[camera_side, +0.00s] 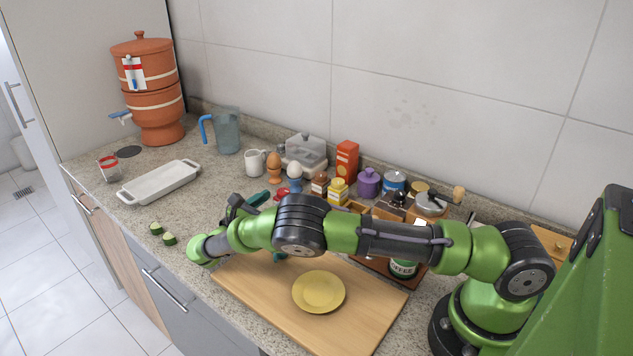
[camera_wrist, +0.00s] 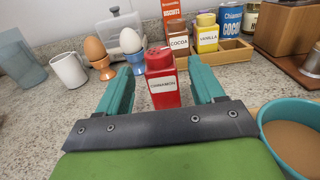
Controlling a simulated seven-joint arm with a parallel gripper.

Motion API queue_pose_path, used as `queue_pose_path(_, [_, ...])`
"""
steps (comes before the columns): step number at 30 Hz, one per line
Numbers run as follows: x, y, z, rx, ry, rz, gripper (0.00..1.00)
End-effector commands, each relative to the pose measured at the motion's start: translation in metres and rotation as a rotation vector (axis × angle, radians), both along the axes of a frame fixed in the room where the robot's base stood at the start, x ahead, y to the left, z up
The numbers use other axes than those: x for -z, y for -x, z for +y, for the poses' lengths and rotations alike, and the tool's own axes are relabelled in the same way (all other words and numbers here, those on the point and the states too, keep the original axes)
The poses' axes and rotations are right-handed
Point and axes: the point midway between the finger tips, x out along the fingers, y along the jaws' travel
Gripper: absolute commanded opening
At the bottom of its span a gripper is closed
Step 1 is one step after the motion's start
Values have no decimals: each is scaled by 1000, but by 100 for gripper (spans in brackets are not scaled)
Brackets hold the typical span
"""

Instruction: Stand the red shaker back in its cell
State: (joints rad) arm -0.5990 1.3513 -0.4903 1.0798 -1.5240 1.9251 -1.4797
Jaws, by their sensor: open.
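The red shaker (camera_wrist: 163,90), labelled cinnamon, stands upright on the counter in the wrist view. My gripper (camera_wrist: 161,76) is open, with one teal finger on each side of the shaker and gaps visible between. In the side view a small red part of the shaker (camera_side: 281,193) shows behind my arm. The wooden rack (camera_wrist: 225,58) is behind and right of the shaker in the wrist view. It holds the cocoa shaker (camera_wrist: 178,41) and the yellow vanilla shaker (camera_wrist: 207,36), with an empty cell at its right side.
Egg cups with a brown egg (camera_wrist: 96,50) and a white egg (camera_wrist: 131,42) stand left of the shaker. A teal bowl (camera_wrist: 269,122) of brown contents is close to the right finger. A cutting board (camera_side: 262,300) with a yellow plate (camera_side: 319,291) lies in front.

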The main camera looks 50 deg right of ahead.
Motion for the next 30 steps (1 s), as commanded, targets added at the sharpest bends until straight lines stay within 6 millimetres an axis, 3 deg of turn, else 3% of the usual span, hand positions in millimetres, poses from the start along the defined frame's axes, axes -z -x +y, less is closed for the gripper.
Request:
queue_pose_path(15, [1, -1, 101, -7, 1, -3, 67])
queue_pose_path(24, [-1, -1, 118, 0, -1, -2, 67])
queue_pose_path(27, [-9, -2, 111, 23, -29, -17, 67])
queue_pose_path(30, [-30, -5, 90, 84, -107, -62, 67])
